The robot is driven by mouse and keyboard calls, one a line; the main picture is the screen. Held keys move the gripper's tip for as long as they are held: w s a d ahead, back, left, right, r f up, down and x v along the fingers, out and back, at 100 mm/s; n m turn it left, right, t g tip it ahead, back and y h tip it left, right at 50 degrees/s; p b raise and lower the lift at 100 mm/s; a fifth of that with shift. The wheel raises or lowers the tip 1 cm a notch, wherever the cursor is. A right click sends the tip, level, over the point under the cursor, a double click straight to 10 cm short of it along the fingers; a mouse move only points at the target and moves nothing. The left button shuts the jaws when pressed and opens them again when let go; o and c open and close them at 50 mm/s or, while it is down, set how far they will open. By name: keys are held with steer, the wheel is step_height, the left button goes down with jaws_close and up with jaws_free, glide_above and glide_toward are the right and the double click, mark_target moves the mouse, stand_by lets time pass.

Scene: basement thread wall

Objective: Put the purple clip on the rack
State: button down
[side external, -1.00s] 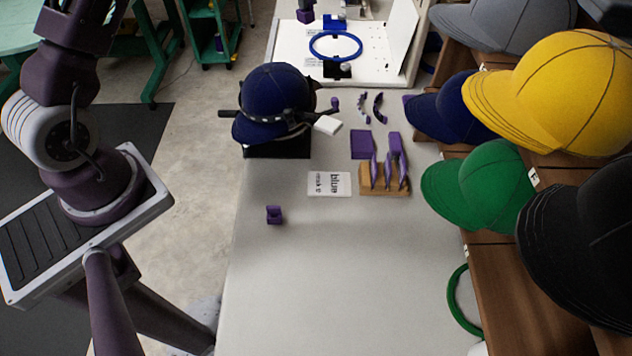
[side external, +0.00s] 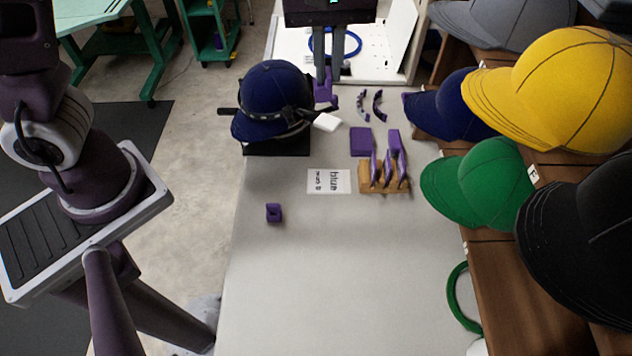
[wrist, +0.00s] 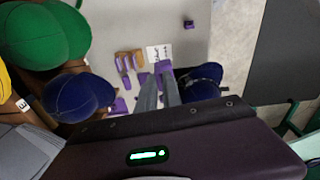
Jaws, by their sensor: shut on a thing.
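My gripper (side external: 328,82) points down at the far end of the grey table, with its fingers shut on a purple clip (side external: 324,92). The clip hangs below the fingertips, just right of the navy cap on its stand. In the wrist view the clip (wrist: 163,67) shows at the fingertips (wrist: 162,76). The wooden rack (side external: 366,187) stands on the table nearer the camera and to the right, with several purple pieces upright in it. The rack also shows in the wrist view (wrist: 122,54), left of the fingers. The clip's far side is hidden.
The navy cap (side external: 272,90) with a dark strap and white tag is close left of my gripper. A purple block (side external: 361,142), curved dark pieces (side external: 379,105) and a printed card (side external: 328,181) lie near the rack. A small purple block (side external: 274,213) sits front left. Shelved caps (side external: 478,185) border the right.

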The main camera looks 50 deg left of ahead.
steer(key=s+d+f+m, duration=0.1)
steer(key=s+d, duration=0.1)
steer(key=s, duration=0.2)
steer(key=f, duration=3.2)
steer(key=shift+a+f, duration=0.2)
steer(key=shift+f, duration=0.2)
steer(key=shift+f, duration=0.1)
steer(key=c, duration=1.5)
jaws_free()
